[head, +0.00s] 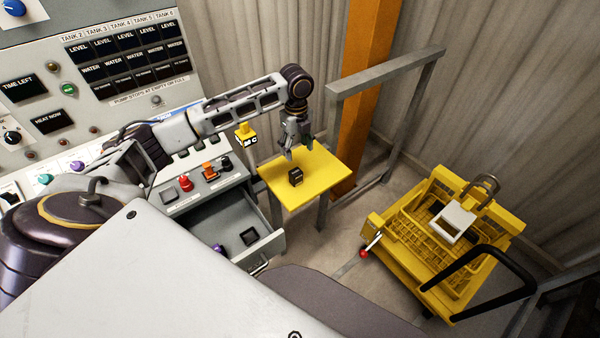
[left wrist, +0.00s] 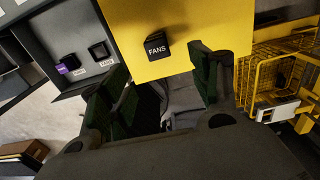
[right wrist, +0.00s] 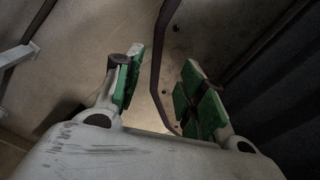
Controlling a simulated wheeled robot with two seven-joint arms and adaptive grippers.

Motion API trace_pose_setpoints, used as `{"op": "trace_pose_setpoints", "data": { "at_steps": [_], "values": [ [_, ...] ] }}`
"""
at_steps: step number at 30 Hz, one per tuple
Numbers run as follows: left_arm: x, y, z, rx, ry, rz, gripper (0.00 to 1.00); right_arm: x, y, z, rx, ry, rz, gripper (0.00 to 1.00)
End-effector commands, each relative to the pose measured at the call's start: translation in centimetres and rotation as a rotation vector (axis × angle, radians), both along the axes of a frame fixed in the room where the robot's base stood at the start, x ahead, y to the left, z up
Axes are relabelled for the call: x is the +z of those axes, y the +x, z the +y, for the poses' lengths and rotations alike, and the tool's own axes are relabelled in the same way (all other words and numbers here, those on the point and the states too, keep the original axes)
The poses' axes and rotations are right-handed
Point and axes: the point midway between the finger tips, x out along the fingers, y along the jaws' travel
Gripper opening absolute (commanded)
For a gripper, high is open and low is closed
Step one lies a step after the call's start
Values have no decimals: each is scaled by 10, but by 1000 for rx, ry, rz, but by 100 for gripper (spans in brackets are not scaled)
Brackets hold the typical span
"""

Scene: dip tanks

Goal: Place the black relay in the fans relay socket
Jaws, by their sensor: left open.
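The black relay (head: 296,177) stands on the yellow table. In the left wrist view the relay (left wrist: 155,46) shows the word FANS on one face. My left gripper (head: 299,150) is over the table, pointing down, above the relay and apart from it. Its fingers are open and empty. An open grey drawer (head: 180,228) holds a black square socket (left wrist: 100,50); the small label by it is hard to read. The socket appears empty. My right gripper (right wrist: 157,85) shows only in its wrist view, with its green-padded fingers apart and nothing between them.
A purple relay (left wrist: 69,62) sits in the drawer beside the socket. The console (head: 60,90) with buttons and knobs stands at the left. A grey rail frame (head: 390,70) and an orange post (head: 370,60) stand behind the yellow table (head: 325,172). A yellow basket cart (head: 440,270) is right.

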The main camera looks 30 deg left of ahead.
Motion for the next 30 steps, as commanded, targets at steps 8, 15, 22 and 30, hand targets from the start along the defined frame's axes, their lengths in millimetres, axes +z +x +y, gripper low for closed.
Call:
{"op": "trace_pose_setpoints", "data": {
  "at_steps": [8, 15, 22, 30],
  "values": [
    [0, 0, 0, 0, 0, 0, 62, -1, -8, -1, 0, -1, 10, 40],
    [-3, 0, 0, 0, 0, 1, 62, -1, -14, -2, 0, -2, 17, 40],
    [-25, -1, 0, 0, 0, 2, 62, 0, -9, -1, 0, -2, 12, 40],
    [-60, -1, 0, 0, 0, 2, 62, 1, -7, 2, -1, 2, 9, 40]
  ]
}}
